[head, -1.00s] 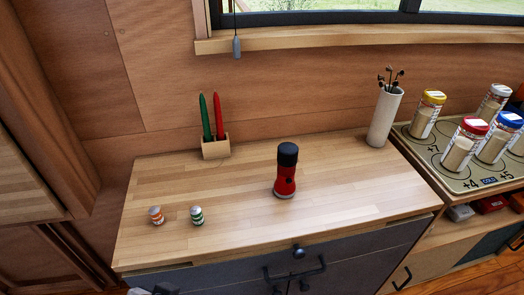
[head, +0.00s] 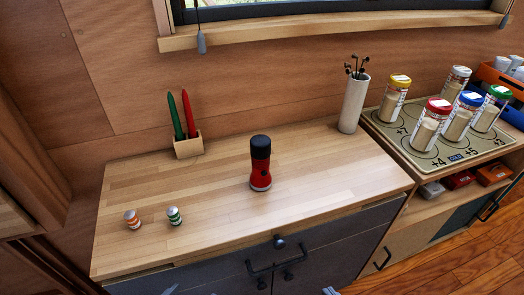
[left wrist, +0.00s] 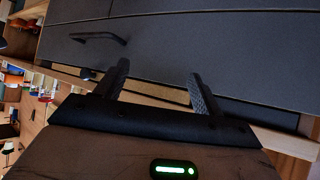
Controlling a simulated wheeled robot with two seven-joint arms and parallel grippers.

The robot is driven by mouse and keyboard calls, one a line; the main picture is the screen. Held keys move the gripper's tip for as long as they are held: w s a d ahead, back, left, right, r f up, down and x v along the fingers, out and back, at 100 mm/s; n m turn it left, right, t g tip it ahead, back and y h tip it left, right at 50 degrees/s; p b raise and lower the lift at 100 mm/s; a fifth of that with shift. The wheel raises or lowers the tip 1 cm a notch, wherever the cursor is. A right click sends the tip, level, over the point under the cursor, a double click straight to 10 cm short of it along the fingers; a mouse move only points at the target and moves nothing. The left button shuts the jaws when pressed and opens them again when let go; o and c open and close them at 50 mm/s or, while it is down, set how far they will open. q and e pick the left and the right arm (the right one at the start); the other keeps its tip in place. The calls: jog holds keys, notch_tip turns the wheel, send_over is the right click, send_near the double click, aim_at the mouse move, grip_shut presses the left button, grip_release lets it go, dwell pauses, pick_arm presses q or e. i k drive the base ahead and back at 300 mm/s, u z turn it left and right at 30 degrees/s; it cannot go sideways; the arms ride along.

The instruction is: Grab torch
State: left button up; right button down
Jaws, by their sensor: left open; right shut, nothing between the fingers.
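The torch (head: 261,163) stands upright on the wooden counter (head: 215,200) in the head view, with a red body and a black upper end. Nothing touches it. Only a small tip of my right gripper (head: 330,291) shows at the bottom edge of the head view, low in front of the cabinet and well short of the torch; it is shut and empty. My left gripper (left wrist: 157,70) shows in the left wrist view with its two dark fingers apart and nothing between them, facing a dark cabinet front. The torch is not in the left wrist view.
A wooden holder (head: 188,148) with green and red candles and a white vase (head: 354,102) stand at the back. Spice jars fill a board (head: 426,160) at right. Black handles (head: 274,266) stick out in front.

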aim_at(258, 182)
jog(key=u, duration=2.4)
jog(key=k, duration=1.05)
jog(key=z, duration=1.3)
jog(key=i, duration=0.5)
jog(key=u, duration=0.05)
